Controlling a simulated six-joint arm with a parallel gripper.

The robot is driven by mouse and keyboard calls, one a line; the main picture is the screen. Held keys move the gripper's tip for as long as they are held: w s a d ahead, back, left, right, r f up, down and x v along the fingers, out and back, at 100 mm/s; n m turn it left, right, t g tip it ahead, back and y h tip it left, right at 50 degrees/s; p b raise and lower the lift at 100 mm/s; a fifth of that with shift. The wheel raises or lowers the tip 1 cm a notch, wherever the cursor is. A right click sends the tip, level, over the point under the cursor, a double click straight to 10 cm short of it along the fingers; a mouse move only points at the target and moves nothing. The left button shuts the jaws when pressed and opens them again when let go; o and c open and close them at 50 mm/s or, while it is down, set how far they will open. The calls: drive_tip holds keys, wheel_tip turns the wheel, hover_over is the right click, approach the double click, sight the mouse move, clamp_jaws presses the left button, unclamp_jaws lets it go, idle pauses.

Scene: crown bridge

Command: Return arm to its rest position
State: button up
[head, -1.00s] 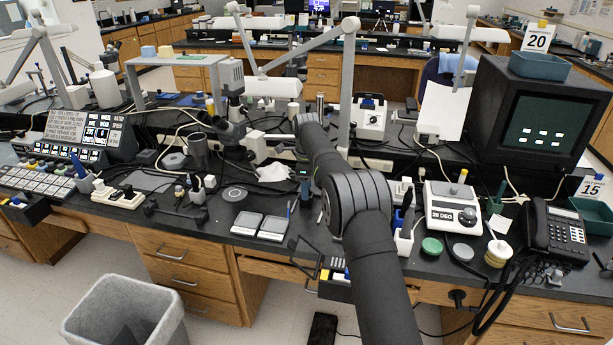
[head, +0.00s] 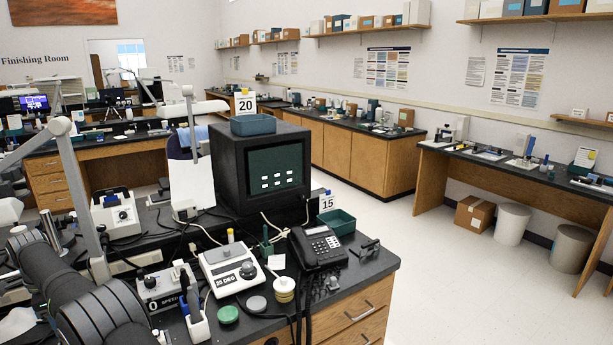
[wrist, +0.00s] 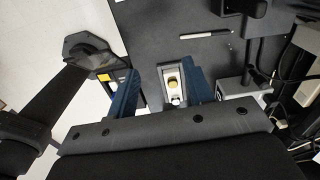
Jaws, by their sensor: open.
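My gripper (wrist: 160,88) shows in the wrist view with its two blue fingers apart. I see nothing clasped. In the head view, dark links of my arm cross the lower left corner, and the gripper is out of frame.
In the wrist view, a pen (wrist: 205,34) lies on the dark bench top. In the head view, a dial unit (head: 231,268), a telephone (head: 318,246) and a boxy monitor (head: 260,167) stand on the bench. Open floor (head: 470,290) lies to the right.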

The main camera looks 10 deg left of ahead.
drive_tip(key=f, duration=1.3)
drive_tip(key=shift+w+f, duration=0.35)
drive_tip(key=shift+f, duration=0.05)
drive_tip(key=r, duration=0.1)
drive_tip(key=w+d+r, duration=0.1)
drive_tip(key=r, duration=0.3)
drive_tip(key=shift+w+d+r, duration=0.15)
drive_tip(key=shift+d+r, duration=0.05)
drive_tip(key=shift+d, duration=0.05)
drive_tip(key=shift+f, duration=0.1)
